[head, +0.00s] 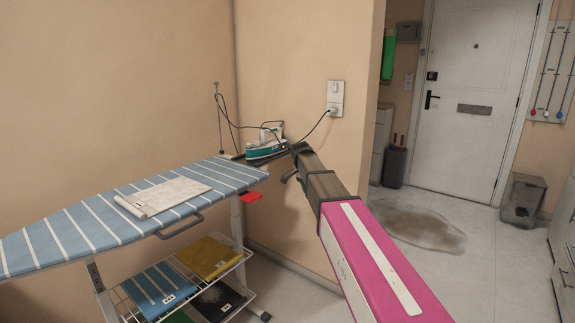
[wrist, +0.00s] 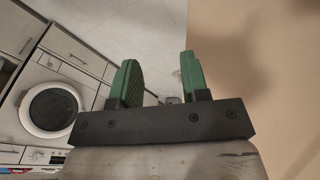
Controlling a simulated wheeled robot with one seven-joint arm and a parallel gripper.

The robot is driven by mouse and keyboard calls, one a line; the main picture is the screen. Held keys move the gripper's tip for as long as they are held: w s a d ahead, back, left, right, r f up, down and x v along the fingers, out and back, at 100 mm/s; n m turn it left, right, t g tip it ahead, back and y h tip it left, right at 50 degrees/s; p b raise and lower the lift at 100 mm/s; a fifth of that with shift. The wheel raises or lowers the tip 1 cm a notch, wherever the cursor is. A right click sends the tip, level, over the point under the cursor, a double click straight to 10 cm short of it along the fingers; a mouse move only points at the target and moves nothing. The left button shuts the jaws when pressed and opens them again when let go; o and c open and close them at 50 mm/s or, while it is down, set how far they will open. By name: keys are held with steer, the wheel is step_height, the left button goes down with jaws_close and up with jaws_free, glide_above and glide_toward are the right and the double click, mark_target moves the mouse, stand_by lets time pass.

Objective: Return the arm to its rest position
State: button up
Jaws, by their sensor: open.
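My arm stretches forward in the head view, a pink and white link with a dark end section. My gripper (head: 291,164) is at its far end, in front of the wall and close to the right end of the ironing board as seen in the picture. In the wrist view my gripper (wrist: 158,85) shows two green finger pads standing apart. It is open, with nothing between the fingers. Floor tiles show beyond them.
An ironing board (head: 75,236) with a folded cloth (head: 163,196) and an iron (head: 266,146) stands at left. Folded laundry lies on the rack below. A door (head: 470,100) is at the back right. A washing machine (wrist: 52,108) shows in the wrist view. Floor at right is open, with a stain (head: 415,224).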

steer(key=s+d+f+n+y, duration=0.1)
steer(key=s+d+f+n, duration=0.2)
steer(key=s+f, duration=0.4)
steer(key=s+d+f+n+y, duration=0.1)
steer(key=s+d+f+n, duration=0.2)
steer(key=s+f, duration=0.5)
steer(key=s+d+f+n+y, duration=0.1)
steer(key=s+d+f+n, duration=0.2)
steer(key=s, duration=1.1)
step_height(320, 180, down, 5)
steer(key=n, duration=0.2)
steer(key=shift+d+r+n+t, duration=0.15)
steer(key=shift+d+n+t, duration=0.05)
steer(key=shift+n+t, duration=0.1)
